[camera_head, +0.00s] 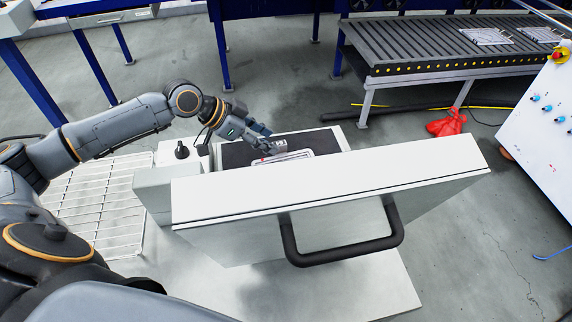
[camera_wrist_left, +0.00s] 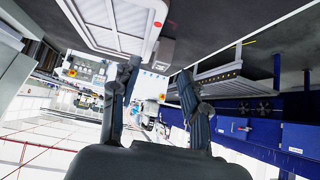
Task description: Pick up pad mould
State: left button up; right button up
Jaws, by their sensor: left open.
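The pad mould (camera_head: 293,155) is a flat light-grey framed plate. It lies on the dark bed (camera_head: 238,153) behind the white hood of the machine, and its near part is hidden by the hood. In the left wrist view the pad mould (camera_wrist_left: 112,22) is at the top, a pale ribbed panel with a grey tab at its corner. My left gripper (camera_head: 266,139) is over the far left part of the mould, close to its tab. My right gripper is not in view.
The white hood (camera_head: 330,178) with a black handle (camera_head: 345,250) stands in front of the mould. A white wire rack (camera_head: 98,210) is at the left. A roller conveyor (camera_head: 450,45) with flat plates is at the back right, and a red cloth-like heap (camera_head: 446,123) lies on the floor.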

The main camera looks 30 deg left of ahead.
aim_at(277, 143)
pick_arm(q)
jog(key=x, duration=0.3)
jog(key=shift+w+f+p, duration=0.15)
jog(key=shift+w+p, duration=0.15)
grip_shut()
